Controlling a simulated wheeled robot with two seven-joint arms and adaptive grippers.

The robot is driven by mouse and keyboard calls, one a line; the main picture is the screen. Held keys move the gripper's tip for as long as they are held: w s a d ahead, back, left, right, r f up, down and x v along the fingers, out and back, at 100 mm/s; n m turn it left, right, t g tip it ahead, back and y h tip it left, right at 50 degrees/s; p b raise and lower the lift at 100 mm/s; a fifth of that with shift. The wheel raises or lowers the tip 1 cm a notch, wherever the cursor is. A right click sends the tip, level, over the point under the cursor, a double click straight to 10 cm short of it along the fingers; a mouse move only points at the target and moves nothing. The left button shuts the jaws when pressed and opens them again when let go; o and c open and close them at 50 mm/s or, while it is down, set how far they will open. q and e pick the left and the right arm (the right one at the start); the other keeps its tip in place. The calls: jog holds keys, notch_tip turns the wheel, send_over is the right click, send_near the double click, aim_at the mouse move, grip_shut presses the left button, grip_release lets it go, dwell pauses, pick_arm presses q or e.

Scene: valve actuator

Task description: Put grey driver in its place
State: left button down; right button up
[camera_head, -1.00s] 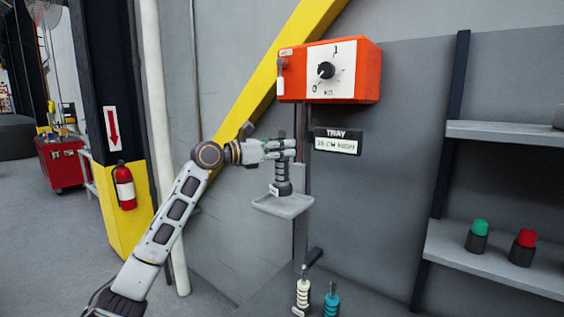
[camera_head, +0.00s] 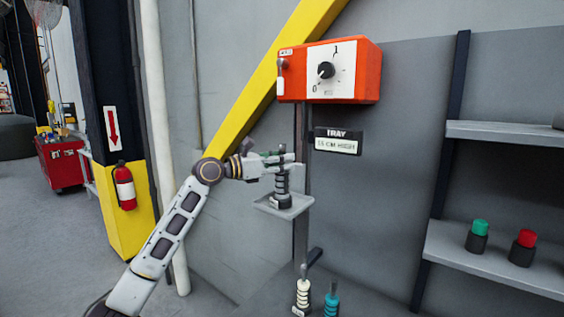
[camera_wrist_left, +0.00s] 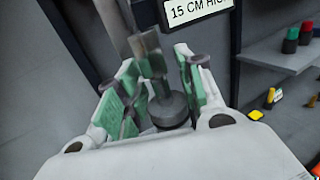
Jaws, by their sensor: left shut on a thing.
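The grey driver (camera_head: 282,187), with a ringed dark handle, is upright at the small wall tray (camera_head: 293,207) in the head view. Its base appears to be at the tray's surface; whether it bears its full weight there I cannot tell. My left gripper (camera_head: 284,163) reaches in from the left and is shut on the driver's upper part. In the left wrist view the driver (camera_wrist_left: 170,110) stands between the green finger pads. My right gripper is not in view.
A sign (camera_head: 338,142) reading TRAY, 15 cm high, is right of the post. An orange switch box (camera_head: 367,72) hangs above. A cream-ringed driver (camera_head: 303,294) and a teal one (camera_head: 331,302) stand below. A shelf (camera_head: 490,265) at right holds green-capped and red-capped items.

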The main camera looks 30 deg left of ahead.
pick_arm(q)
jog(key=c, duration=0.9)
grip_release()
jog(key=shift+f, duration=0.1)
jog(key=shift+b+v, duration=2)
jog(key=shift+v, duration=4.05)
